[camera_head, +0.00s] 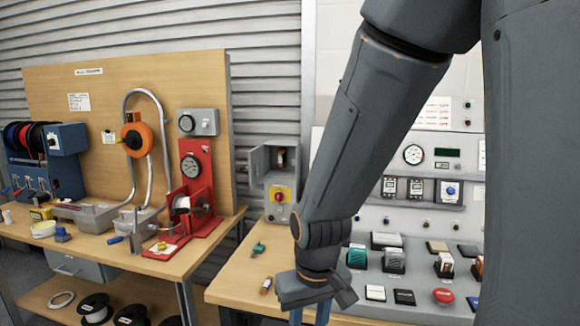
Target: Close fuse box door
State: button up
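The grey fuse box (285,161) stands at the back of the right-hand wooden bench, left of my arm. Its door (258,163) appears swung open to the left, and a small dark and pale part shows inside the box. My gripper (309,318) is at the bottom edge of the picture, in front of and below the box, and apart from it. Its fingertips are cut off by the frame, so I cannot tell whether it is open or shut. Nothing is visible in it.
A red knob on a yellow plate (280,195) sits below the box. A control panel (400,215) stands right, partly hidden by my arm. A cluttered workbench (160,262) is left, beyond a gap.

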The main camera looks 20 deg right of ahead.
aim_at(255, 157)
jog(key=z, duration=0.1)
jog(key=i, duration=0.95)
jog(key=k, duration=1.25)
jog(key=u, duration=0.9)
jog(key=i, duration=1.55)
jog(key=z, duration=0.75)
